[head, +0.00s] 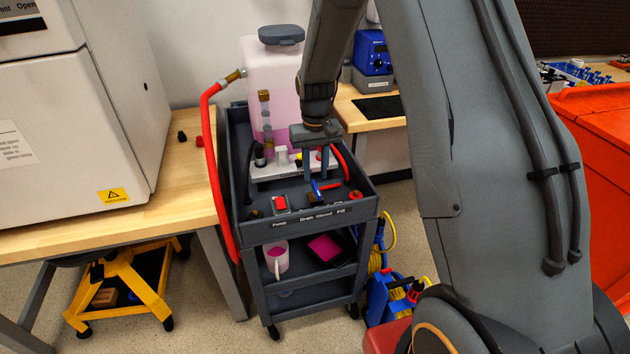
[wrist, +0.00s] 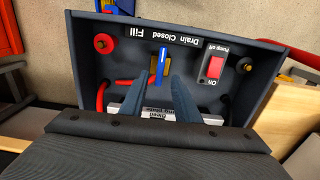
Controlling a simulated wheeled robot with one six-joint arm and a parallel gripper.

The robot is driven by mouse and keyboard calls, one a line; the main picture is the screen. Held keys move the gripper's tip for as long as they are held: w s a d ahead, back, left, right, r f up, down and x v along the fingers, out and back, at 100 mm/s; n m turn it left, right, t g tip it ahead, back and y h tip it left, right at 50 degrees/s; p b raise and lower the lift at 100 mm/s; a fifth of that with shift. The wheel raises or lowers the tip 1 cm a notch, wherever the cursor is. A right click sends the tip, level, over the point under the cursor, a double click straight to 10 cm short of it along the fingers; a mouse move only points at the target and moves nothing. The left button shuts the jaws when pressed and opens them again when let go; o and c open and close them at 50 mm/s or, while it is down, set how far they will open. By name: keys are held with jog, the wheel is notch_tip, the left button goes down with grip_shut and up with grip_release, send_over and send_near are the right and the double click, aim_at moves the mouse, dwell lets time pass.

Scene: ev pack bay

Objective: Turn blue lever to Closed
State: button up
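The blue lever (wrist: 160,68) is on the cart's valve panel. In the wrist view it points roughly straight toward the label row, near the "Closed" word (wrist: 174,40); its exact setting is hard to tell. It also shows in the head view (head: 317,190), just below the fingertips. My gripper (wrist: 159,80) is open, one finger on each side of the lever in the wrist view. I cannot tell whether either finger touches it. In the head view my gripper (head: 315,178) reaches straight down over the grey cart's top tray (head: 262,232).
A red pump switch (wrist: 215,67) and a red knob (wrist: 104,43) flank the lever. A white tank (head: 272,65) with pink fluid stands behind. A red hose (head: 213,170) runs down the cart's left side. The tray's raised rim surrounds the panel.

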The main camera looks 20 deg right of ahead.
aim_at(316, 186)
jog(key=shift+r, duration=1.85)
